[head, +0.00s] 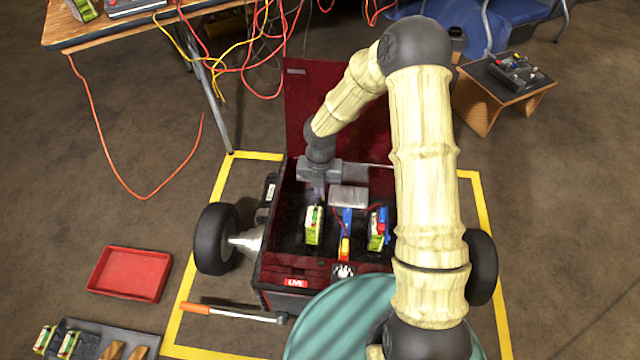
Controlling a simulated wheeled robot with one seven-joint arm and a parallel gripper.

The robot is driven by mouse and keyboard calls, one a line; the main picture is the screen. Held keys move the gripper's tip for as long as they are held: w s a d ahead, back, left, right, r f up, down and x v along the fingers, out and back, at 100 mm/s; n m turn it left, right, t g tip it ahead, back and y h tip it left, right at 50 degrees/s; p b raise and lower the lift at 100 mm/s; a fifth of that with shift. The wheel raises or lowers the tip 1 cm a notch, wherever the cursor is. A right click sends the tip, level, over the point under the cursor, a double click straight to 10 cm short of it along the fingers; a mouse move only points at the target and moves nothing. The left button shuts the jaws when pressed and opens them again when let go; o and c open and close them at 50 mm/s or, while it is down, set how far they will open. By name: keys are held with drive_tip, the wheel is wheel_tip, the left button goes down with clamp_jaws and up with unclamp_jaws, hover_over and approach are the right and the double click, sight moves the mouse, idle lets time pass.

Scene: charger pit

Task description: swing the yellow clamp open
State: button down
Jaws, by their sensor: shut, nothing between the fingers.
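The open dark red box (278,235) on wheels holds two green-and-white battery-like blocks, one left (313,227) and one right (376,232). Between them a blue strip (347,220) runs toward the front. A small yellow piece (345,243), which looks like the yellow clamp, sits at its front end near the box's front wall. Whether it is latched is too small to tell. My gripper (319,193) points down into the back left of the box, behind the left block and apart from the yellow piece. Its fingers are shut and empty.
The box's raised red lid (315,100) stands behind my arm. A grey block (348,196) lies just right of my gripper. A red tray (130,274) and an orange-handled bar (233,313) lie on the floor at left. Red and yellow cables hang from the table (120,32).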

drive_tip(key=w+f+b, duration=0.3)
drive_tip(key=f, duration=0.1)
drive_tip(key=shift+w+d, duration=0.2)
drive_tip(key=shift+d, duration=0.15)
drive_tip(key=shift+w+r, duration=0.15)
drive_tip(key=shift+r, duration=0.05)
